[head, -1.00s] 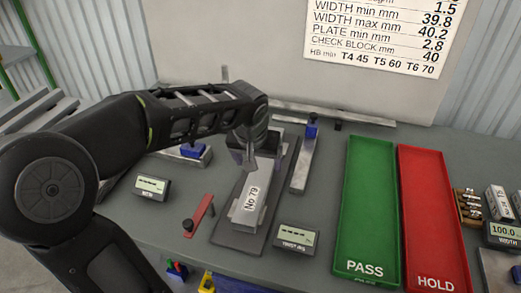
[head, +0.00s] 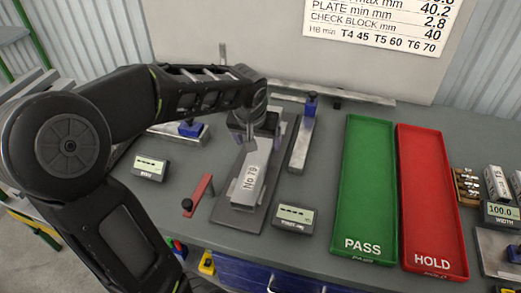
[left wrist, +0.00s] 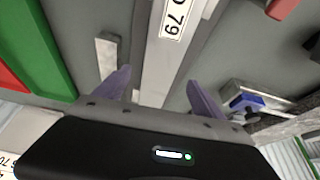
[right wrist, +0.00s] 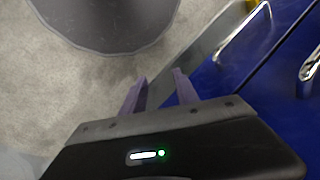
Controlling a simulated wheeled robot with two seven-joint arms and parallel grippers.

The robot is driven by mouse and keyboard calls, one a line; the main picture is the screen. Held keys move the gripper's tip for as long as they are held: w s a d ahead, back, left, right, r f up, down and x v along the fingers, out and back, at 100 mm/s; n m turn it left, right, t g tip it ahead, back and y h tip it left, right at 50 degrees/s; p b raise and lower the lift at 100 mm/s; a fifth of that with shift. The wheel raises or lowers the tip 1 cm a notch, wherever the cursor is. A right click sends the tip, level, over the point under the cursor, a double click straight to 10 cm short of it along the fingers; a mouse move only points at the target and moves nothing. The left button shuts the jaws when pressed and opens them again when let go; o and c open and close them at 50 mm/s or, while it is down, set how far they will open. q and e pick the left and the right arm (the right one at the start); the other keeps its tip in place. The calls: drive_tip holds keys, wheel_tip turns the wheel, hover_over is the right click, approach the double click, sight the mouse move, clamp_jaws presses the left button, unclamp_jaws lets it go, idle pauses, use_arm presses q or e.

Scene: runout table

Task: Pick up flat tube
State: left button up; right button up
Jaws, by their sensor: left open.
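The flat tube (head: 254,175) is a long silver bar with a white label "No 79". It lies on a dark grey plate (head: 228,208) in the middle of the table. It also shows in the left wrist view (left wrist: 168,60), running between the fingers. My left gripper (head: 251,137) is over the far end of the tube, pointing down. In the left wrist view its two purple fingers (left wrist: 156,82) stand apart, one on each side of the tube; I see no contact. My right gripper (right wrist: 158,88) shows only in the right wrist view, fingers apart and empty, beside a blue cabinet front.
The green PASS tray (head: 366,190) and red HOLD tray (head: 432,200) lie empty to the right. Small displays stand left (head: 150,168) and right (head: 294,217) of the plate. A red bar (head: 199,192) lies left of the plate. A blue-topped rail (head: 303,140) stands close on the right.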

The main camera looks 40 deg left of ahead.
sight(260, 149)
use_arm(q)
drive_tip(key=p+x, duration=0.1)
drive_tip(key=x, duration=0.4)
drive_tip(key=shift+d+f, duration=0.1)
drive_tip(key=shift+f, duration=0.05)
drive_tip(key=shift+c, duration=0.4)
clamp_jaws()
idle(0.8)
